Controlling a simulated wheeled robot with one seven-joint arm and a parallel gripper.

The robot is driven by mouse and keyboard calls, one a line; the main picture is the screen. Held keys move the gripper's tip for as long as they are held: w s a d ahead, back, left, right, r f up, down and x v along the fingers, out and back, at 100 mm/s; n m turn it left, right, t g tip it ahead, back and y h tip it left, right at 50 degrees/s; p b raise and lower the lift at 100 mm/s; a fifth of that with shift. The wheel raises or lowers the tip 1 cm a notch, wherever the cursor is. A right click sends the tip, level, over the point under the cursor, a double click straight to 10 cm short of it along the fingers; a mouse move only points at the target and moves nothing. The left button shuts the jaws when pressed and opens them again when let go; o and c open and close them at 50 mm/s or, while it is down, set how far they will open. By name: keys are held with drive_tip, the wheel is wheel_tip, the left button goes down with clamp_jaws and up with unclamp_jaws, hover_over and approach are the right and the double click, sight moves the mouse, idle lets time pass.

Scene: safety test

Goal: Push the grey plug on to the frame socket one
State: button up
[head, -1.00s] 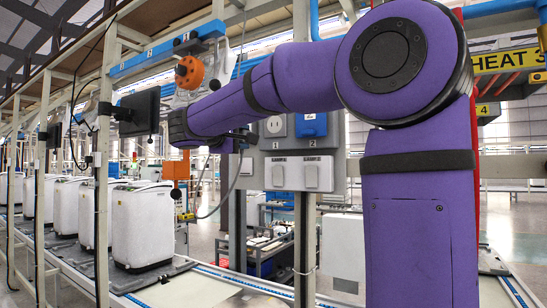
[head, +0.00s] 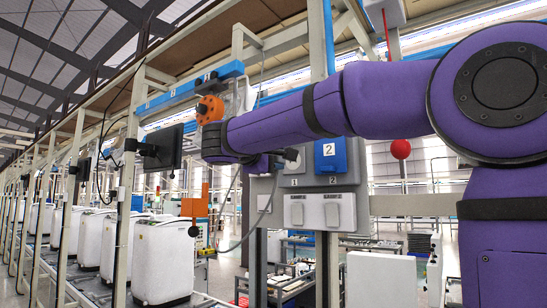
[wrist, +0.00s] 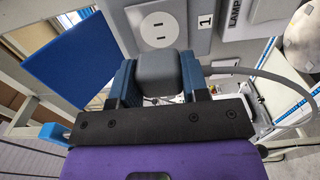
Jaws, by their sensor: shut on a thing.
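The grey plug (wrist: 160,72) is a rounded dark grey block between the two blue fingers of my gripper (wrist: 160,84), which is shut on it. In the head view, my gripper (head: 272,163) is close to the left side of the grey panel (head: 345,180). A dark shape there covers much of socket one, so contact cannot be told.
A blue socket two (head: 330,155) sits right of socket one. Two white lamp switches (head: 320,211) are below.

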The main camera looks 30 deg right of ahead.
drive_tip(key=shift+x, duration=2.3)
drive_tip(key=shift+w+d, duration=0.2)
drive_tip(key=shift+d, duration=0.35)
idle(0.7)
drive_tip(key=o, duration=1.3)
drive_tip(key=shift+c, duration=0.2)
drive_tip(key=shift+a, duration=0.1)
drive_tip(key=v, duration=1)
drive_tip(key=shift+a, duration=0.3)
drive_tip(key=shift+s, duration=0.1)
